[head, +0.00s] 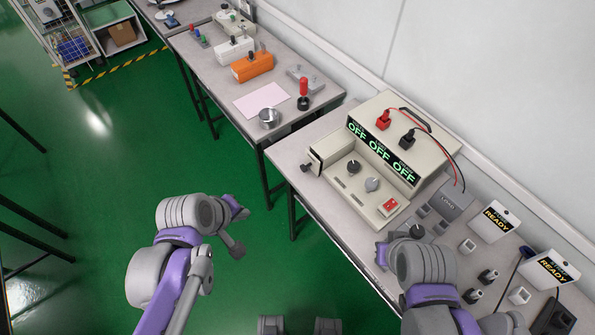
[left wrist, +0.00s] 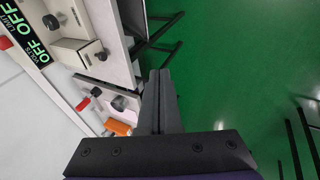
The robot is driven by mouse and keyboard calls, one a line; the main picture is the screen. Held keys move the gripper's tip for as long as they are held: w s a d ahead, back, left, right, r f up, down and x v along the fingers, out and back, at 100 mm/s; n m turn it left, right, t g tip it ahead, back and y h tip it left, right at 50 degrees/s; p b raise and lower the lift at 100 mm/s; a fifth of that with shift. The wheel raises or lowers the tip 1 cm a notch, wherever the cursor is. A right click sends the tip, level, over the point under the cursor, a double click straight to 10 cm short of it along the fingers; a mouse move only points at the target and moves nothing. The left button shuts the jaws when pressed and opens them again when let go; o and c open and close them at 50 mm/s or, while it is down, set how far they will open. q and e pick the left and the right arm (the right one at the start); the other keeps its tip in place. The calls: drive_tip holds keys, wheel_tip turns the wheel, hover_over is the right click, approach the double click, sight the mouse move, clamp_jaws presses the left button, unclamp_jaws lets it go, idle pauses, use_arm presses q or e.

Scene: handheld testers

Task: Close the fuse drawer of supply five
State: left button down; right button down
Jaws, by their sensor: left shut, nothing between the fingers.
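The large beige power supply (head: 392,112) stands on the near bench, its display reading OFF three times. The fuse drawer (head: 315,160) juts out from its left end, with a small dark knob (head: 306,167). In the left wrist view the drawer (left wrist: 92,50) shows left of my fingers, its knob pointing toward them. My left gripper (head: 237,248) is shut and empty, over the green floor left of the bench, clear of the drawer. Its closed fingers fill the middle of the left wrist view (left wrist: 160,78). My right gripper (head: 385,254) is near the bench's front edge; its fingers are unclear.
Dials and a red switch (head: 390,206) sit on the supply's front. Red and black leads (head: 440,132) hang from its top. READY signs (head: 495,222) and small testers stand right.

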use_arm(q)
drive_tip(key=w+d+f+n+h+b, duration=0.1)
drive_tip(key=w+d+f+n, duration=0.2)
drive_tip(key=w+n, duration=0.3)
drive_tip(key=w+d+f+n+h+b, duration=0.1)
drive_tip(key=w+d+f+n, duration=0.3)
drive_tip(key=w+n, duration=0.1)
drive_tip(key=w+d+f+n+h+b, duration=0.1)
drive_tip(key=w+d+f+n+h, duration=0.1)
drive_tip(key=w+n, duration=0.4)
drive_tip(key=shift+w+d+f+n+t, duration=0.3)
drive_tip(key=shift+w+d+f+t, duration=0.1)
drive_tip(key=shift+w+d+f, duration=0.55)
drive_tip(key=shift+w+d, duration=0.1)
drive_tip(key=shift+w, duration=0.25)
